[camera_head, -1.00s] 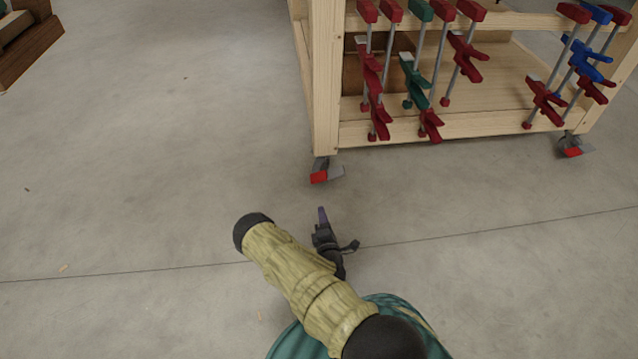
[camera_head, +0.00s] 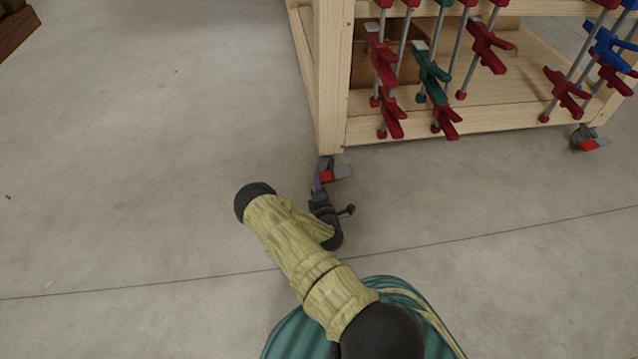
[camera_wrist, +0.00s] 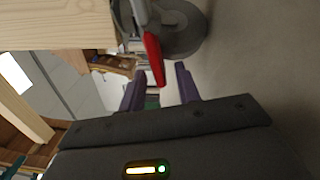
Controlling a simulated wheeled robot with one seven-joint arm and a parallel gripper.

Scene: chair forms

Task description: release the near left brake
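The near left caster (camera_head: 341,171) stands under the corner leg of a wooden clamp cart (camera_head: 333,110). Its red brake pedal (camera_head: 326,177) sticks out on the near side. In the wrist view the grey caster wheel (camera_wrist: 186,30) is at the top, with the red pedal (camera_wrist: 152,52) hanging down from it. My gripper (camera_head: 319,183) is low over the floor, right by the pedal. In the wrist view my gripper (camera_wrist: 160,72) has its two purple fingers apart, and the pedal's tip shows between them. I cannot tell whether they touch it.
Red, green and blue clamps (camera_head: 432,75) hang on the cart's front. The far right caster (camera_head: 588,139) also has a red pedal. A dark wooden piece (camera_head: 15,28) stands at the top left. The concrete floor (camera_head: 150,150) left of the cart is clear.

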